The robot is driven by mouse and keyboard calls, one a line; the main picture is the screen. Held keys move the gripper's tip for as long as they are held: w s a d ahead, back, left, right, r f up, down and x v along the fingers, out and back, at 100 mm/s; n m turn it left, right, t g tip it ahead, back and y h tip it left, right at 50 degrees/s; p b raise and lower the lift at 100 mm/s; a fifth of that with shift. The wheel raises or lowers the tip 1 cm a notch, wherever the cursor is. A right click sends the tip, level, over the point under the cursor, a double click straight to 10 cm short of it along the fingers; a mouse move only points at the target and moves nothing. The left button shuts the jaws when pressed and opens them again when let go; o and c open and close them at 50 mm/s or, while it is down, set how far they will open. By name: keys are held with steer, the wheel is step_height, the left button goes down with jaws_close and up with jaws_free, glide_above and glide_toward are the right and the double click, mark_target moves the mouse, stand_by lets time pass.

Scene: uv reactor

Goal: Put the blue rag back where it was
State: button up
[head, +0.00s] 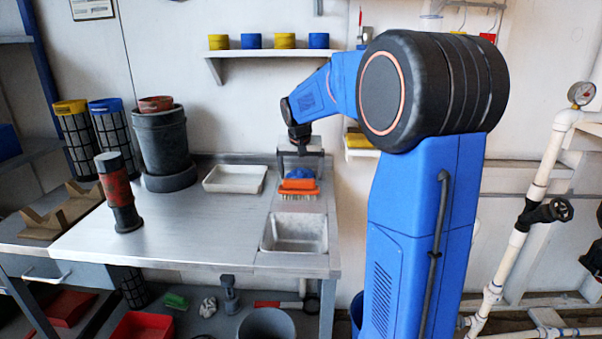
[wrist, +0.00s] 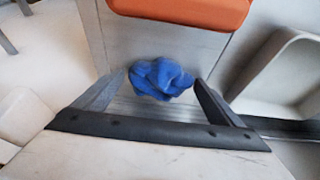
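The blue rag (head: 298,174) is a crumpled cloth at the back right of the metal bench, just behind an orange brush (head: 298,184). My gripper (head: 301,171) points down over it, its two fingers spread to either side. In the wrist view the rag (wrist: 160,79) lies between the dark fingertips (wrist: 160,84), with a thin gap at each side. The gripper looks open. The orange part (wrist: 185,10) shows at the top of that view. Whether the rag rests fully on the bench is hard to see.
A white tray (head: 235,179) lies left of the brush and shows at right in the wrist view (wrist: 292,72). A sink (head: 296,233) is in front. A red-black cylinder (head: 116,192) stands left, near dark pots (head: 162,140). The bench middle (head: 190,228) is clear.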

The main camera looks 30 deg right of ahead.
steer(key=shift+r, duration=0.15)
steer(key=v, duration=1.2)
stand_by(0.3)
